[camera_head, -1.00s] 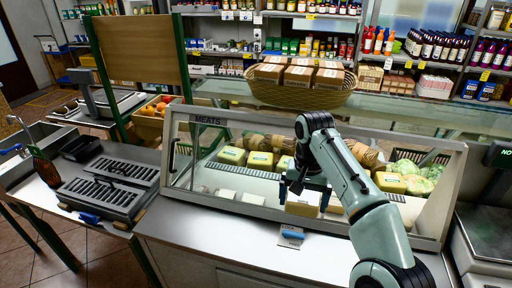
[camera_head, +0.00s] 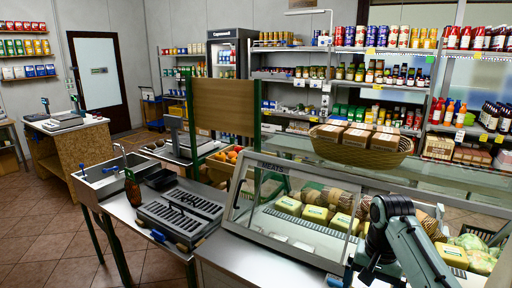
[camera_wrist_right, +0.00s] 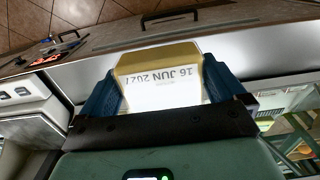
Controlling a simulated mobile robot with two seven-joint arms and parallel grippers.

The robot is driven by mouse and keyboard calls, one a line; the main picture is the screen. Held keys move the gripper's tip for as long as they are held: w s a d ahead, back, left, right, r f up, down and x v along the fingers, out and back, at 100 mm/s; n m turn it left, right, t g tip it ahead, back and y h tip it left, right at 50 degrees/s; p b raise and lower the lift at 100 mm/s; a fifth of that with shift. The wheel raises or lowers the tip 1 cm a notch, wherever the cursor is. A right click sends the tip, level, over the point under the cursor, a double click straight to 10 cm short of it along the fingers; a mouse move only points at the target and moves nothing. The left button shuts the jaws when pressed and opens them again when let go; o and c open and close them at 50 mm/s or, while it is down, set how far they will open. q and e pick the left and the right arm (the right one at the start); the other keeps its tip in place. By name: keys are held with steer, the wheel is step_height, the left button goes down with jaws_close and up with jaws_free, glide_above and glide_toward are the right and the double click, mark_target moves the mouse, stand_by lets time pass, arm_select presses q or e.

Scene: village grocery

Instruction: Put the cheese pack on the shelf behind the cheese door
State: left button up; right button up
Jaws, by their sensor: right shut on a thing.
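In the head view the right gripper (camera_head: 367,272) is low at the right, in front of the glass case, and the held pack cannot be made out. Similar yellow packs (camera_head: 316,214) lie in the glass case marked MEATS (camera_head: 272,167). I cannot make out a door marked cheese. My left gripper is out of view.
A wicker basket of boxes (camera_head: 362,158) stands above the case. A sink (camera_head: 105,174) and a dark slotted tray (camera_head: 182,211) are on the counter to the left. A tall fridge (camera_head: 224,60) and stocked shelves stand behind. Tiled floor is open at the left.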

steer(key=shift+s, duration=0.3)
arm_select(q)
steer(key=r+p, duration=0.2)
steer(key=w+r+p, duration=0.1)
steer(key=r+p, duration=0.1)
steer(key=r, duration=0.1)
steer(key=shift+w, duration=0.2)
arm_select(e)
steer(key=a+f+n, duration=0.3)
steer(key=a+f, duration=0.1)
steer(key=f, duration=0.8)
steer(key=s+a+f+n, duration=0.1)
steer(key=a+f+n, duration=0.2)
steer(key=f, duration=0.9)
steer(key=shift+s+a+f, duration=0.25)
steer(key=shift+s+a, duration=0.05)
steer(key=shift+a, duration=0.25)
